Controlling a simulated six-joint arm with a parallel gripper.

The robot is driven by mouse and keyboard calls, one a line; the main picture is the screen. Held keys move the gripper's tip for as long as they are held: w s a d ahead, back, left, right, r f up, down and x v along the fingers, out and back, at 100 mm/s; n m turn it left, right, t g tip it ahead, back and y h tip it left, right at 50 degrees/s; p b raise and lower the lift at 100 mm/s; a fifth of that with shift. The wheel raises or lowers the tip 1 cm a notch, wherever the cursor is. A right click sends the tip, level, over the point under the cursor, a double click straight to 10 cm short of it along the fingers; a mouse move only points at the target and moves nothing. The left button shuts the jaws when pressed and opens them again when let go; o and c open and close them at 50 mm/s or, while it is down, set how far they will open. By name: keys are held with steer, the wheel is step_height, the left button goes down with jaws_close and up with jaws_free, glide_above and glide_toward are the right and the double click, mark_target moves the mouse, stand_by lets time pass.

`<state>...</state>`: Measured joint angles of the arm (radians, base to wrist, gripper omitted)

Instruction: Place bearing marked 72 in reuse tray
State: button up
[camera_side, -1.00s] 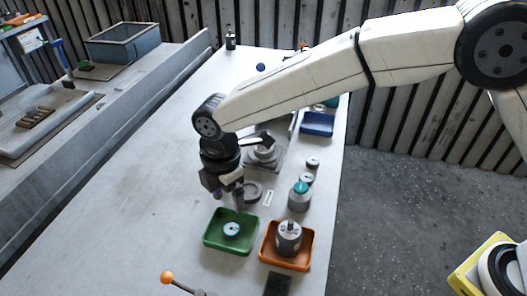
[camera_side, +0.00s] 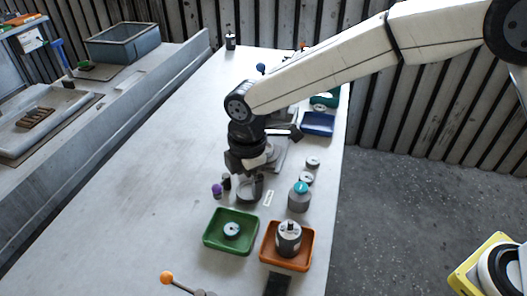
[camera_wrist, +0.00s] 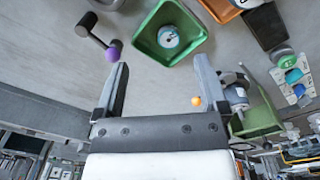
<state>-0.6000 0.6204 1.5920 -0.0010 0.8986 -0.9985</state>
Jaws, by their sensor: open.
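My gripper (camera_side: 243,178) is open, with nothing between its fingers. It is over the bench, beyond the near green tray (camera_side: 206,243), and partly hides a grey ring-shaped part (camera_side: 257,188). In the wrist view my gripper (camera_wrist: 163,85) has its fingers spread wide. A round bearing-like part (camera_side: 231,230) with a blue ring lies in the green tray; this part (camera_wrist: 168,36) also shows in the wrist view. Two small round metal parts, one farther (camera_side: 312,161) and one nearer (camera_side: 306,177), lie near the bench's right edge. No marking 72 or tray label is readable.
An orange tray (camera_side: 264,259) holding a motor-like part (camera_side: 288,238) stands right of the green tray. A blue tray (camera_side: 318,125) is farther back. The bench's left side is clear.

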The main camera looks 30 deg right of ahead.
steer(key=s+d+m+t, duration=0.1)
steer(key=s+d+m, duration=0.2)
steer(key=d+m, duration=0.95)
steer(key=s+d+m, duration=0.3)
steer(key=s+d, duration=0.2)
steer(key=d, duration=0.3)
steer(key=s+d+m+t, duration=0.1)
steer(key=s+d+m, duration=0.2)
steer(key=s+d, duration=0.2)
steer(key=d+f, duration=0.1)
steer(key=d, duration=0.2)
steer(key=shift+s, duration=0.3)
